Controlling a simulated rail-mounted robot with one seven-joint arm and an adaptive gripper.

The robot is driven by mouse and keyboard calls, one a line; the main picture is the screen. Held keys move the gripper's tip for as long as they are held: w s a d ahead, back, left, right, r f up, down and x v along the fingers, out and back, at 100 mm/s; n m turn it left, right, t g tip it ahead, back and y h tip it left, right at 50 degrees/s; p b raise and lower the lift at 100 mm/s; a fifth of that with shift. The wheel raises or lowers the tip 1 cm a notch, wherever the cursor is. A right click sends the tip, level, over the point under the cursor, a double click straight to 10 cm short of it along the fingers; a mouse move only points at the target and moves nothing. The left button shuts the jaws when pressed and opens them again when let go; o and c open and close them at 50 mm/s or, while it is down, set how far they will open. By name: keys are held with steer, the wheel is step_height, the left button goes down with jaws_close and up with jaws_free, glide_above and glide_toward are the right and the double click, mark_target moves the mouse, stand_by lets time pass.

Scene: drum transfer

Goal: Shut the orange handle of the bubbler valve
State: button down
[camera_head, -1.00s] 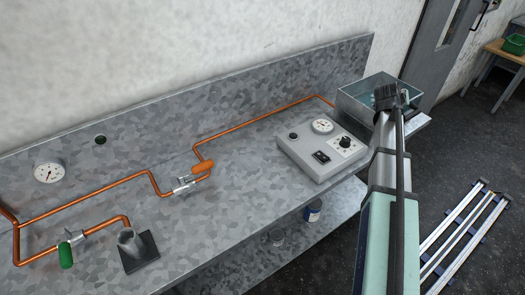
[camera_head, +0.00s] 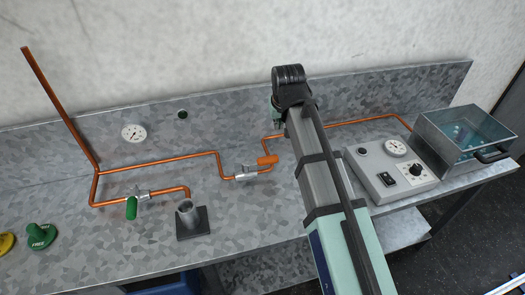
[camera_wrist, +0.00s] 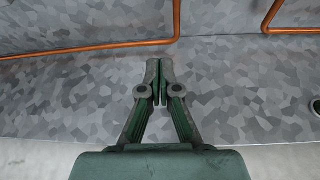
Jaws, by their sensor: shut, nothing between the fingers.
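The bubbler valve (camera_head: 245,173) is a silvery body on the copper pipe in the middle of the bench in the head view. Its orange handle (camera_head: 267,160) lies roughly along the pipe, pointing right. My gripper is mostly hidden behind my arm in the head view, up and right of the handle. In the wrist view my gripper (camera_wrist: 162,76) has its fingers together and empty, over bare grey metal. The copper pipe (camera_wrist: 90,50) crosses the top of that view, apart from the fingertips. The orange handle does not show there.
A control box (camera_head: 391,172) and a glass-sided tank (camera_head: 463,140) stand at right. A gauge (camera_head: 133,133) is on the backboard. Copper pipes run along the bench.

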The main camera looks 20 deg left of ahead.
mark_target(261, 162)
steer(key=s+a, duration=0.3)
step_height(261, 162, down, 10)
steer(key=p, duration=0.4)
steer(key=shift+s+n+g, duration=0.3)
steer(key=shift+s+n, duration=0.05)
steer(key=shift+n, duration=0.05)
steer(key=shift+d, duration=0.15)
